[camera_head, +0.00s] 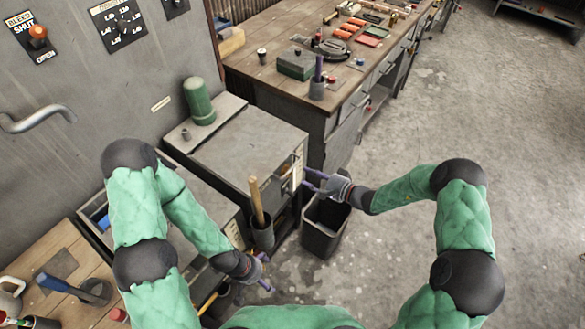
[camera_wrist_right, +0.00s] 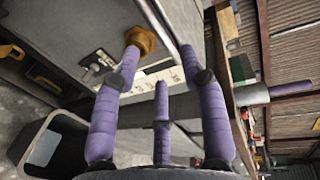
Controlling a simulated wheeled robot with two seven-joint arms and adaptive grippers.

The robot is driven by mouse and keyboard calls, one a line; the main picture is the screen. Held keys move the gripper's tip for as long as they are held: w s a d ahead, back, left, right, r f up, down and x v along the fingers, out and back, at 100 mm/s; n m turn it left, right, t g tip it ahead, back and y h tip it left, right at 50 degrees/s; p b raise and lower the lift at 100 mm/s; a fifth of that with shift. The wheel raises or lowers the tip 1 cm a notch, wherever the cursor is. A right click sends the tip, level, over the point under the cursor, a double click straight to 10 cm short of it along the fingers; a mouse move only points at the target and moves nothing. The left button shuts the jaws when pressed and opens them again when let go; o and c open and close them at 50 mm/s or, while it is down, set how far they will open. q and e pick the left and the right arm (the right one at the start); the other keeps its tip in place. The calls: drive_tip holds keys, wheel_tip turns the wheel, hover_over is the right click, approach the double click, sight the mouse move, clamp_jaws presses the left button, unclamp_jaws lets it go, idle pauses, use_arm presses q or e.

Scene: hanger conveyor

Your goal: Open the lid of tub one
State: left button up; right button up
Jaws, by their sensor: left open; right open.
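A grey tub with a flat lid (camera_head: 248,150) stands in the middle of the head view, its lid lying flat. A second grey unit stands to its lower left, partly hidden by my left arm. I cannot tell which is tub one. My right gripper (camera_head: 308,180) is open at the front face of the middle tub. In the right wrist view, my purple fingers (camera_wrist_right: 160,65) spread before a panel with a pale label (camera_wrist_right: 158,78), and a brass-coloured knob (camera_wrist_right: 145,38) shows at the left fingertip. I cannot tell if they touch. My left gripper (camera_head: 263,272) is open, low in front of the units.
A black bin (camera_head: 322,240) stands on the floor below my right gripper. A dark holder (camera_head: 262,236) with a wooden handle stands between the grippers. A green cylinder (camera_head: 198,102) stands behind the middle tub. A workbench (camera_head: 275,27) is behind. The floor at right is clear.

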sight(292, 167)
drive_tip(key=b+x, duration=0.1)
drive_tip(key=x, duration=0.7)
drive_tip(key=shift+w+a, duration=0.15)
drive_tip(key=shift+a, duration=0.1)
clamp_jaws()
